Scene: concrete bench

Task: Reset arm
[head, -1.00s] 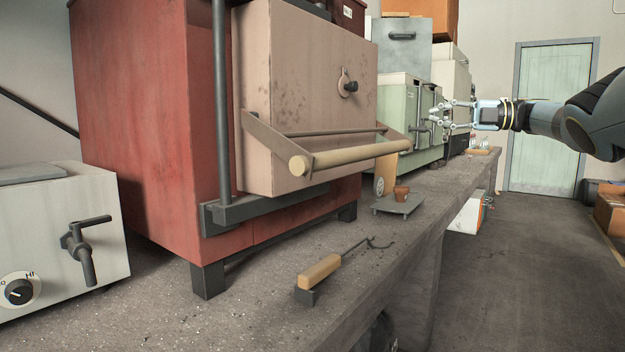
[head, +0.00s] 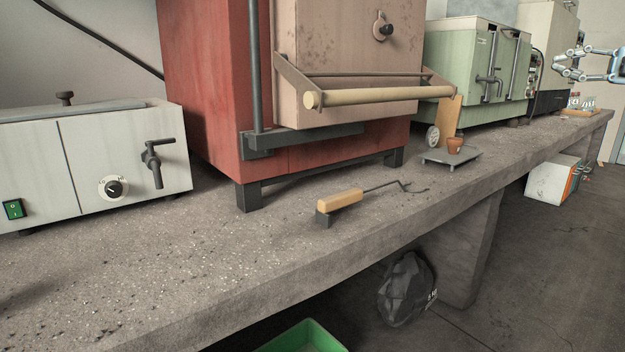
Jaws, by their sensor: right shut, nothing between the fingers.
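My right gripper (head: 570,64) shows at the right edge of the head view, in front of the far end of the bench. Its fingers are shut with nothing held, and it is clear of the bench top. Most of my right arm is outside the frame. My left gripper is not in view.
A red furnace (head: 206,90) with a wooden-handled door stands on the concrete bench (head: 215,275). A white unit (head: 120,150) stands at left, a green cabinet (head: 465,75) behind right. A wooden-handled tool (head: 340,199) and a small stand (head: 440,157) lie near the front edge.

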